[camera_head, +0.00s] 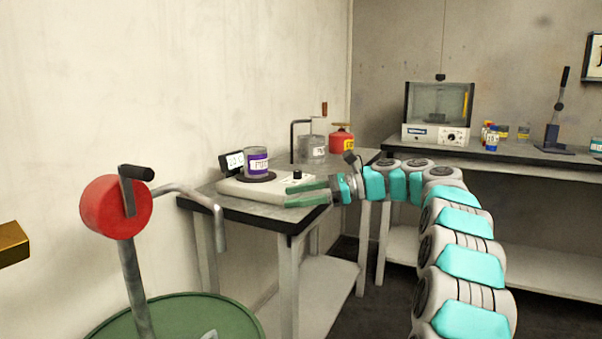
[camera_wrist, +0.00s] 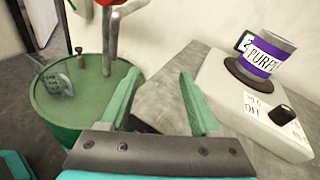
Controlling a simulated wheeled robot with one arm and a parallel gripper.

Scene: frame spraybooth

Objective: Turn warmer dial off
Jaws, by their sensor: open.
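The warmer (camera_head: 268,189) is a pale, low box on the small grey table. Its black dial (camera_head: 297,175) stands on the top near the right end. In the wrist view the dial (camera_wrist: 283,115) is at the right, with "OFF" lettering on the warmer (camera_wrist: 240,97) beside it. A can with a purple label (camera_head: 257,161) sits on the warmer's dark round plate; it also shows in the wrist view (camera_wrist: 270,58). My gripper (camera_head: 288,197) has green fingers and is open and empty beside the warmer's front right. In the wrist view my gripper (camera_wrist: 157,87) is left of the dial, apart from it.
A green drum (camera_head: 170,318) with a red-wheeled crank pump (camera_head: 115,206) stands at the left front. A metal can (camera_head: 313,147) and a red container (camera_head: 341,138) stand behind the warmer. A glass-fronted cabinet unit (camera_head: 437,112) sits on the back bench (camera_head: 500,152).

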